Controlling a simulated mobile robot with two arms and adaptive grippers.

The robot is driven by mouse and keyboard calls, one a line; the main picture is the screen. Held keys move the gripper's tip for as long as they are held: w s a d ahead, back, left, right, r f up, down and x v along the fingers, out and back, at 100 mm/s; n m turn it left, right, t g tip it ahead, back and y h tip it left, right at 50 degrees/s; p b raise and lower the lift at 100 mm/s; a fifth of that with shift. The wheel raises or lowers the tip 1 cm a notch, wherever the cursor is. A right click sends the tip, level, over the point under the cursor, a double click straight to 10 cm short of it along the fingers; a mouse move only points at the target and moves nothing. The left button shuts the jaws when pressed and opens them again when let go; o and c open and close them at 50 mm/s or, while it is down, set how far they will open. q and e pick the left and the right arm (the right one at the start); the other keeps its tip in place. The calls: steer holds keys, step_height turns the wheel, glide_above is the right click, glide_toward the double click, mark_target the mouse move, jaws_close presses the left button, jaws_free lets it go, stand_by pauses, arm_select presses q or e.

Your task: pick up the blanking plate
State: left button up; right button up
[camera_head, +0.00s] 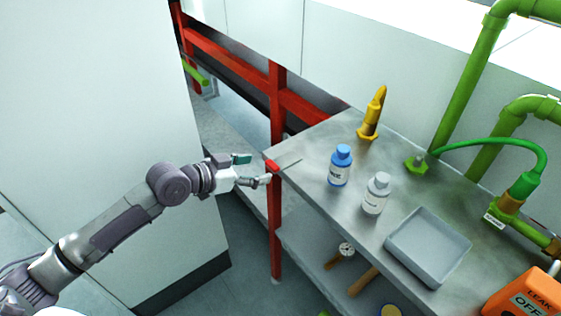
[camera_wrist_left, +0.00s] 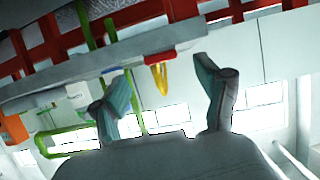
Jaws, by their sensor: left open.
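I cannot make out a blanking plate with certainty in either view. A round yellow-rimmed thing (camera_head: 390,311) shows at the bottom edge of the head view on the lower shelf, cut off, and I cannot tell what it is. My left gripper (camera_head: 256,169) is open and empty, just off the table's near-left corner. A red-handled tool with a thin shaft (camera_head: 273,166) lies at that corner, close to the fingertips. My right gripper is not in view.
The metal table (camera_head: 310,150) bears a yellow tool (camera_head: 372,115), a blue bottle (camera_head: 340,166), a white bottle (camera_head: 376,194) and a grey tray (camera_head: 428,246). An orange box (camera_head: 526,298) and green pipes (camera_head: 468,85) stand right.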

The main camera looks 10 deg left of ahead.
mark_target(269, 165)
arm_select(q)
steer(key=x, duration=0.4)
steer(key=shift+w, duration=0.2)
steer(key=c, duration=1.3)
